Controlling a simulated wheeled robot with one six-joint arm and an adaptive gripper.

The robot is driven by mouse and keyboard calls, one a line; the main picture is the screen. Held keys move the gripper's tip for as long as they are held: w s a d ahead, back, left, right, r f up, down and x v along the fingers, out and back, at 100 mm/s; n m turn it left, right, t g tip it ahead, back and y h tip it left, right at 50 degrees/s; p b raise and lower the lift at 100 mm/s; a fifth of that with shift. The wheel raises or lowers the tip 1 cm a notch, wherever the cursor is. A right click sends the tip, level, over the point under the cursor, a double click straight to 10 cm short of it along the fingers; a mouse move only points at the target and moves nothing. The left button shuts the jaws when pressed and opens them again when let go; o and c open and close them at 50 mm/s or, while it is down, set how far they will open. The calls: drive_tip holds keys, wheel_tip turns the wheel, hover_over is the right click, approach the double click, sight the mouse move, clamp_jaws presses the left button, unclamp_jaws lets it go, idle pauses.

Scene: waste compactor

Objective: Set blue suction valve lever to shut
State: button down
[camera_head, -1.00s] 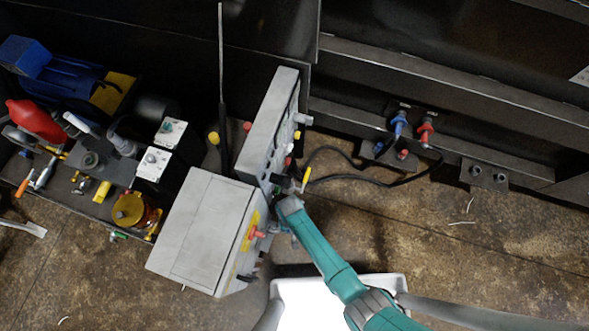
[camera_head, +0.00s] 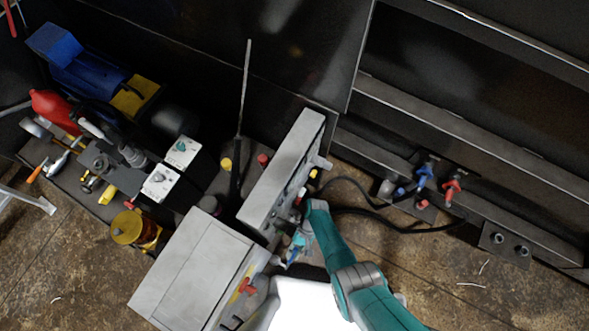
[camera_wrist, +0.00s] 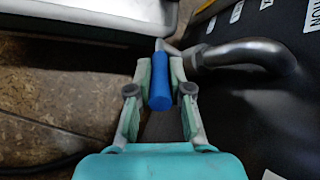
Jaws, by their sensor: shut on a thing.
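The blue suction valve lever (camera_wrist: 160,92) shows in the wrist view as a short blue sleeve, lying nearly upright in the picture. My gripper (camera_wrist: 160,72) is shut on it, one finger on each side. A bent metal pipe (camera_wrist: 245,52) lies beside the sleeve's far end and runs right over a dark panel. Part of a printed label (camera_wrist: 312,15), ending in "TION", shows at upper right. In the head view my gripper (camera_head: 295,246) is small, between the grey cabinets; the lever cannot be made out clearly there.
A grey box (camera_head: 195,270) and an upright grey panel (camera_head: 285,175) stand close to my arm. A black cable (camera_head: 370,215) runs right to blue and red fittings (camera_head: 424,175) on the dark machine.

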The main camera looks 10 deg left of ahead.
drive_tip(key=shift+w+f, duration=0.1)
drive_tip(key=shift+f, duration=0.05)
idle(0.4)
drive_tip(key=c, duration=1.1)
unclamp_jaws()
drive_tip(key=shift+w, duration=0.1)
drive_tip(key=v, duration=1.2)
drive_tip(key=shift+d+f, duration=0.1)
